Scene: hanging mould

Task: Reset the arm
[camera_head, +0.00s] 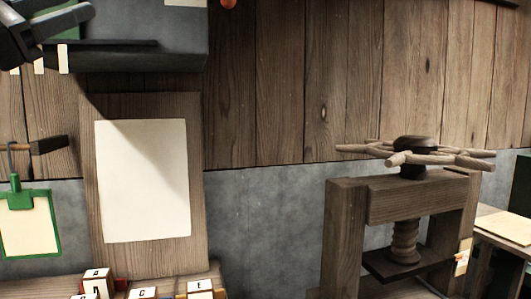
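My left gripper (45,25) shows as dark parts in the top left corner of the head view, cut off by the frame edge. It is in front of a dark shelf-like block, and I cannot tell whether its fingers are open or shut. No held object can be made out. My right gripper is not in view. A green-framed mould (30,222) with a cream face hangs at the left from a hook below a wooden peg (48,145). It is well below my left gripper and apart from it.
A white sheet (145,180) is on an upright wooden board (190,255). Several lettered blocks (98,275) stand at the bottom left. A wooden screw press (345,225) with a spoked handle (415,155) stands at the right, beside a small table (510,240). The middle wall area is clear.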

